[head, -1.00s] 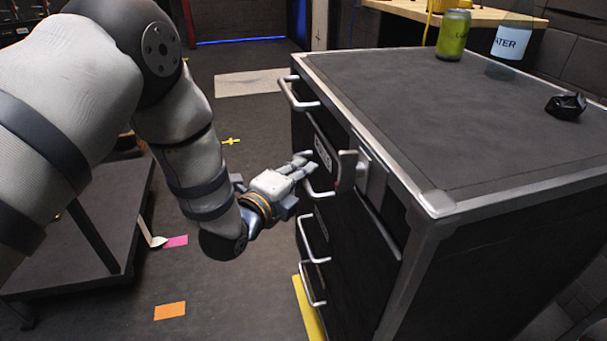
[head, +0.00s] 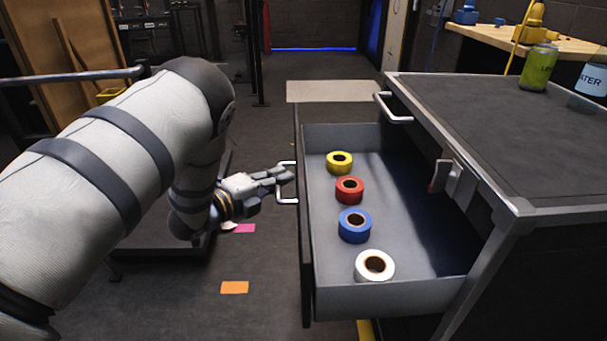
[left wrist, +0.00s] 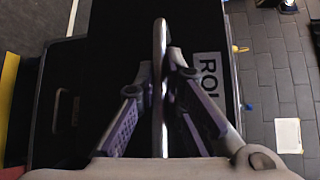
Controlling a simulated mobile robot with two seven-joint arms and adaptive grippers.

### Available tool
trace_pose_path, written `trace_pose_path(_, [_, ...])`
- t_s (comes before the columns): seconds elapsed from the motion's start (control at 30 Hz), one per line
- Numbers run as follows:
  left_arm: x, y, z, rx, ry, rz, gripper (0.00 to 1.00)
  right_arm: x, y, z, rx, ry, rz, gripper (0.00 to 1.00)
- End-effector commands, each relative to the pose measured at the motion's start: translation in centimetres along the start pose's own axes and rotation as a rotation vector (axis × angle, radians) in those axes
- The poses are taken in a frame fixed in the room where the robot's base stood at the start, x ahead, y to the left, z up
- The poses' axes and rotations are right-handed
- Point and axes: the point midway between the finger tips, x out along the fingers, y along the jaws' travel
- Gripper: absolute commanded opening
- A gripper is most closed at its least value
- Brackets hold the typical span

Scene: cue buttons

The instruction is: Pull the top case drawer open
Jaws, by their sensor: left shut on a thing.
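The case (head: 500,130) is a dark cabinet with grey metal edges at the right of the head view. One of its drawers (head: 330,298) is pulled out to the left, below a metal bar handle (head: 393,108). My left gripper (head: 284,177) is shut on the open drawer's metal handle (head: 290,200). In the left wrist view the handle bar (left wrist: 160,75) runs between the two fingers, in front of a dark drawer front with a white label (left wrist: 207,76). My right gripper is not in view.
Yellow (head: 340,161), red (head: 349,190), blue (head: 355,226) and white (head: 374,266) tape rolls lie in the drawer. A green can (head: 538,68) and a water container (head: 592,78) stand on the case. Floor (head: 270,265) left of the drawer is mostly clear.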

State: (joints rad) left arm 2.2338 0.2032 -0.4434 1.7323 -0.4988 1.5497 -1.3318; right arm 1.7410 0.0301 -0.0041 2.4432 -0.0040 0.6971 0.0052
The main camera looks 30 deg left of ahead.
Motion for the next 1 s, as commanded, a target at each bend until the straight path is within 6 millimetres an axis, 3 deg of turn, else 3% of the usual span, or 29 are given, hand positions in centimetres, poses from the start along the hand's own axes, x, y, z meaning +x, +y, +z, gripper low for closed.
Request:
trace_pose_path(0.2, [-2.5, 0.6, 2.5, -0.001, -0.002, 0.0, 0.0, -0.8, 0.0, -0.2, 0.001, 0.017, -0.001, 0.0])
trace_pose_path(0.4, [-3.6, 1.0, 3.7, -0.002, -0.003, 0.001, 0.0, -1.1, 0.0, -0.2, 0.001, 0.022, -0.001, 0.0])
trace_pose_path(0.9, [-4.0, 1.2, 4.0, -0.002, -0.004, 0.002, 0.0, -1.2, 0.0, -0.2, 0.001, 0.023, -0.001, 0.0])
trace_pose_path(0.93, [-4.0, 1.2, 4.0, -0.001, -0.004, 0.002, 0.16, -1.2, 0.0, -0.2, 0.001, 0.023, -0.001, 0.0])
trace_pose_path(1.0, [-4.0, 1.2, 4.0, -0.001, -0.004, 0.001, 0.18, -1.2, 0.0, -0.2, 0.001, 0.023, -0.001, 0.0])
